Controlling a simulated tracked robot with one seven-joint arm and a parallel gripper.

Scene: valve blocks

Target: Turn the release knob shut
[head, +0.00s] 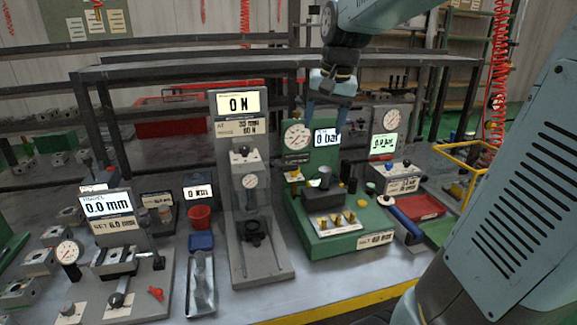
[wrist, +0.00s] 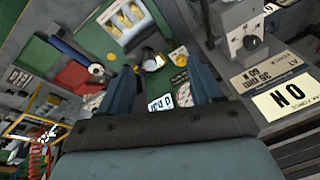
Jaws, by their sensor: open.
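The green test station (head: 345,243) stands right of the middle of the bench. It has a round gauge (head: 297,136) and a display (head: 327,139) reading 0 bar. A dark clamp-like part (head: 320,179) sits at its middle, with a yellow knob (head: 294,175) to its left. I cannot tell for certain which part is the release knob. My gripper (head: 327,112) is above the station's upright back, pointing down, open and empty. In the wrist view its fingers (wrist: 160,82) are apart, with the dark part (wrist: 150,59) and a yellow knob (wrist: 179,57) beyond them.
A grey press (head: 262,255) with a 0 N display (head: 238,103) stands close left of the station. A blue-handled tool (head: 405,220) and red tray (head: 420,207) lie to the right. A second gauge panel (head: 390,127) stands behind. Shelving rails cross the back.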

